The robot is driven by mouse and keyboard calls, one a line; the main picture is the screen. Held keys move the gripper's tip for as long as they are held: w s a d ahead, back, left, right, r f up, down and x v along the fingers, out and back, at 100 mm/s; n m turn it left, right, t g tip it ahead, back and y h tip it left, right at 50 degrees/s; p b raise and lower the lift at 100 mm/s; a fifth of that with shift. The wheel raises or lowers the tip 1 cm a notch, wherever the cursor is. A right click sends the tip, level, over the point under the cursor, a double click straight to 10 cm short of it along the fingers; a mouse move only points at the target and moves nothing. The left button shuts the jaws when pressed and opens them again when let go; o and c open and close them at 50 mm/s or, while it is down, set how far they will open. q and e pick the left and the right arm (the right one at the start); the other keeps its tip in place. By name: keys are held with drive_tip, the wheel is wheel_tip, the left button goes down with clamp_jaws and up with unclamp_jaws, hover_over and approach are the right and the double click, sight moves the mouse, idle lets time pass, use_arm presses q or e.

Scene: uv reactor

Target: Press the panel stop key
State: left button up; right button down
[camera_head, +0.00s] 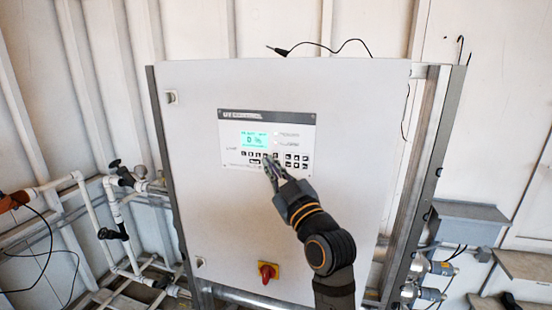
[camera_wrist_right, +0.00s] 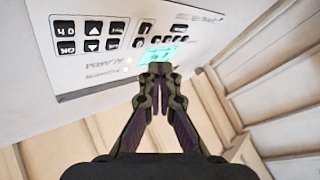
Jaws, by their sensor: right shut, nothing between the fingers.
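My right gripper (camera_head: 268,160) is shut and empty. Its fingertips are at the keys just below the display and hide some of them; I cannot tell whether they touch. In the right wrist view the closed fingertips (camera_wrist_right: 155,68) overlap the lower part of the display (camera_wrist_right: 164,52), and black keys (camera_wrist_right: 92,36) show at the upper left. The stop key cannot be picked out.
A red and yellow rotary switch (camera_head: 267,271) sits low on the cabinet door (camera_head: 220,225). White pipes with valves (camera_head: 118,205) stand at the left. A grey box (camera_head: 468,222) and fittings are at the right. A black cable (camera_head: 322,46) lies on top of the cabinet.

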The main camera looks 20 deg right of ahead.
drive_tip(key=s+a+p, duration=0.1)
drive_tip(key=p, duration=0.1)
drive_tip(key=s+a+p, duration=0.1)
drive_tip(key=s+p, duration=0.1)
drive_tip(key=p, duration=0.1)
idle(0.3)
drive_tip(key=shift+f, duration=0.1)
idle(0.5)
